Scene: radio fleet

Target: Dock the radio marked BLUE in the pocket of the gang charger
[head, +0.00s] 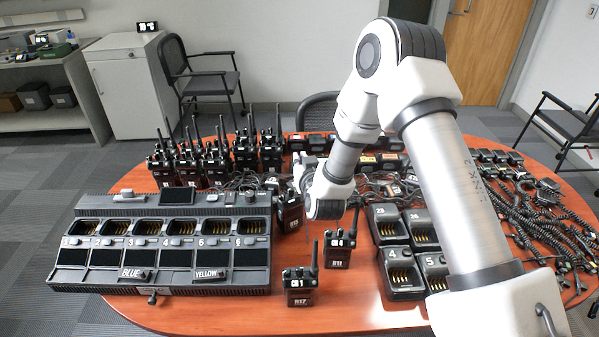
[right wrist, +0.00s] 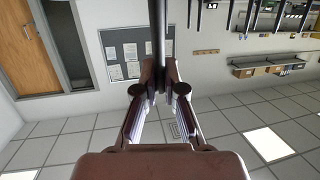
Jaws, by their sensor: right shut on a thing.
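The gang charger (head: 95,201) stands at the left of the table, with a row of numbered, empty-looking pockets. Tags reading BLUE (head: 131,273) and YELLOW (head: 209,274) sit on its front. My right gripper (head: 303,187) is at the charger's right end, shut on a thin dark rod (right wrist: 158,45) that looks like an antenna. A dark radio (head: 291,214) is just below that gripper, partly hidden; its small marking is hard to read. I cannot read BLUE on any radio. My left gripper is out of view.
Two radios stand upright in front, marked R17 (head: 299,290) and R11 (head: 339,249). Several more radios (head: 215,160) stand behind the charger. Smaller chargers (head: 401,275) and coiled-cord microphones (head: 520,220) fill the right side.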

